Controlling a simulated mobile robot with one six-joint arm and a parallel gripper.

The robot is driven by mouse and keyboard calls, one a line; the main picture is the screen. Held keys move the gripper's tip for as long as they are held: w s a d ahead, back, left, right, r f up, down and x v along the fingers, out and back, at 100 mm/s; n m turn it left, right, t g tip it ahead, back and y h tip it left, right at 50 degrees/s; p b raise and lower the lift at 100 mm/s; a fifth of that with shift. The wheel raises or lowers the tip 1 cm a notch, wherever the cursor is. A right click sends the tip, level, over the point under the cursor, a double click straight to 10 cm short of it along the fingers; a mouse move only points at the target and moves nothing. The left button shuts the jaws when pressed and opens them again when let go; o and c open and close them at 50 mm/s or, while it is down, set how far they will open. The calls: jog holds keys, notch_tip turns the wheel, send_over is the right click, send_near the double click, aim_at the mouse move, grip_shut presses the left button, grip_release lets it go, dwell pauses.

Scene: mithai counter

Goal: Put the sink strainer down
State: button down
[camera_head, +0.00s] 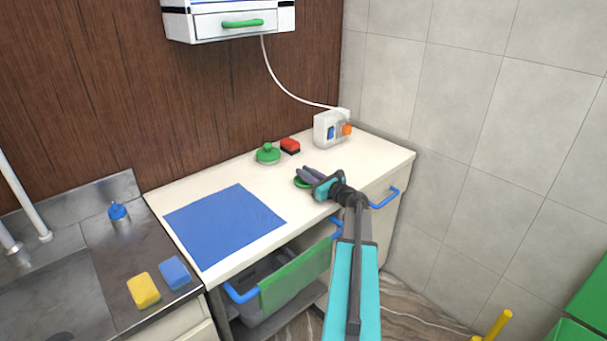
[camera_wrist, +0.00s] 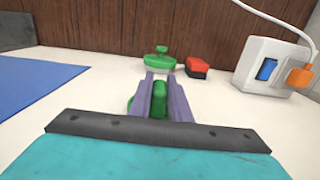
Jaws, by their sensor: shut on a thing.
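My gripper (camera_head: 301,175) is over the right part of the cream counter (camera_head: 357,157), with its two purple-grey fingers shut on a green sink strainer (camera_head: 301,183). In the wrist view the strainer's green knob (camera_wrist: 158,103) sits between the fingers, which hide most of the disc. The strainer is at or just above the counter top; I cannot tell if it touches. A second green round thing with a knob (camera_head: 268,154) stands farther back on the counter, apart from my gripper, and also shows in the wrist view (camera_wrist: 157,60).
A red block-like thing (camera_head: 290,146) and a white box with an orange plug (camera_head: 329,130) stand near the wall. A blue mat (camera_head: 224,223) covers the counter's left part. An open drawer with a green cloth (camera_head: 296,277) juts out below. Sponges (camera_head: 143,290) lie by the sink.

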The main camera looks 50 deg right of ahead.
jog(key=shift+f, duration=0.2)
jog(key=c, duration=1.7)
grip_release()
jog(key=shift+o, duration=0.2)
jog(key=shift+r, duration=0.15)
jog(key=s+b, duration=0.1)
jog(key=s, duration=0.3)
jog(key=s+b, duration=0.1)
jog(key=s, duration=0.3)
jog(key=s+b, duration=0.1)
jog(key=s, duration=0.3)
jog(key=shift+a, duration=0.4)
